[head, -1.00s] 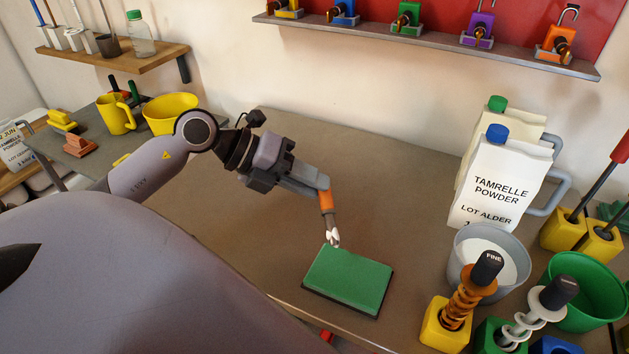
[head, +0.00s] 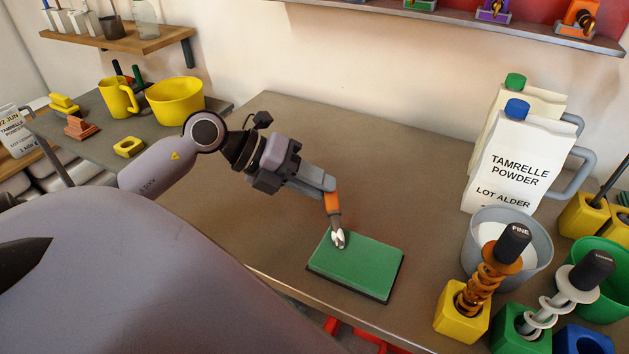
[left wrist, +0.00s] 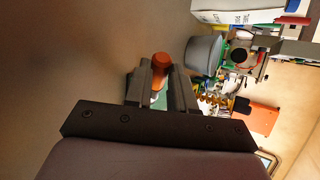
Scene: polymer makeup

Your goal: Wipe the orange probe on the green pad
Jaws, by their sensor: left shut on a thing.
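My left gripper (head: 327,187) is shut on the orange probe (head: 333,203), which hangs down from the fingers. The probe has an orange handle, a dark grey lower part and a shiny metal tip. The tip is over the far left part of the green pad (head: 354,266) and looks close to or touching it; I cannot tell which. The pad lies flat on a dark base near the table's front edge. In the left wrist view, the orange handle (left wrist: 161,66) shows between the fingers (left wrist: 160,85), with a little green behind. My right gripper is not in view.
A grey tub (head: 539,262) of white powder, a green tub (head: 603,292) and stirrers in coloured blocks crowd the right. Powder cartons (head: 510,165) stand behind. A yellow bowl (head: 176,98) and mug (head: 118,97) are at the left. The middle of the table (head: 330,140) is clear.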

